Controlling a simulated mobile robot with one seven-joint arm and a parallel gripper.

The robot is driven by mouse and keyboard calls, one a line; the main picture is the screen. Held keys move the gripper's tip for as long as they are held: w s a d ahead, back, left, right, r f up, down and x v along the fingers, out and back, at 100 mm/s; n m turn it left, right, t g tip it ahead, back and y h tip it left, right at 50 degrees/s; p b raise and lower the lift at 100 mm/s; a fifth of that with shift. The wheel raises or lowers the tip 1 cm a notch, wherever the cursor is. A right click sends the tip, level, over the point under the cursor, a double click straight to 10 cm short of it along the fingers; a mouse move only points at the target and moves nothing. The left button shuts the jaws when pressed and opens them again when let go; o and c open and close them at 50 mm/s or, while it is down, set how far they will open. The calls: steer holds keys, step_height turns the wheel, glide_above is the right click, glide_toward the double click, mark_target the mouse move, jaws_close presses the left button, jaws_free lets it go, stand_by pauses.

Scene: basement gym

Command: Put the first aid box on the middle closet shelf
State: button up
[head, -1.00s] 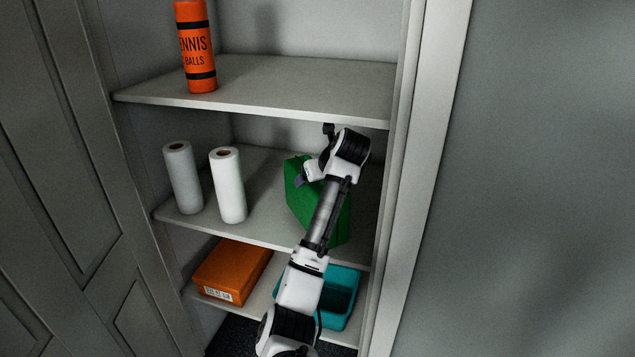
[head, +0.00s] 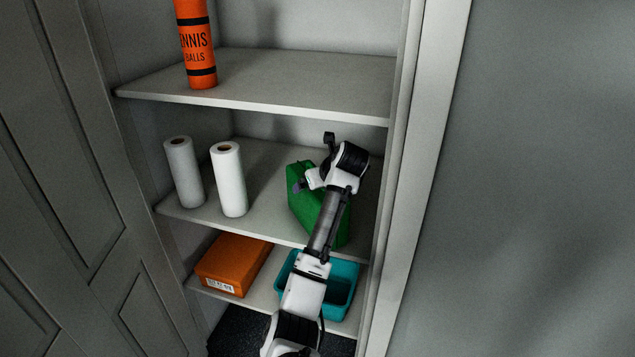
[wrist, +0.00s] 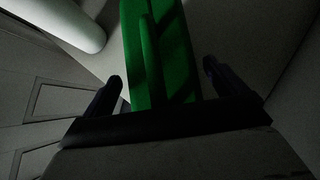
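The first aid box is a green case (head: 302,209) standing on the right part of the middle closet shelf (head: 262,218), close to its front edge. It appears to rest on the shelf, but my arm hides part of its right side and base. My gripper (head: 309,183) is at the box's upper part. In the wrist view the green box (wrist: 182,60) with its raised handle strip lies between the two fingers of my gripper (wrist: 162,78). The fingers are spread, with a clear gap on the right side and a small one on the left.
Two white paper rolls (head: 229,182) stand on the left of the middle shelf. An orange tennis ball can (head: 197,45) stands on the upper shelf (head: 290,78). Below are an orange box (head: 233,262) and a teal bin (head: 341,286). The closet's right frame (head: 425,150) is close to my arm.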

steer(key=shift+r, duration=0.15)
steer(key=b+v, duration=0.2)
steer(key=v, duration=0.5)
steer(key=shift+s+d+r+b, duration=0.1)
steer(key=shift+s+b, duration=0.05)
steer(key=shift+b, duration=0.15)
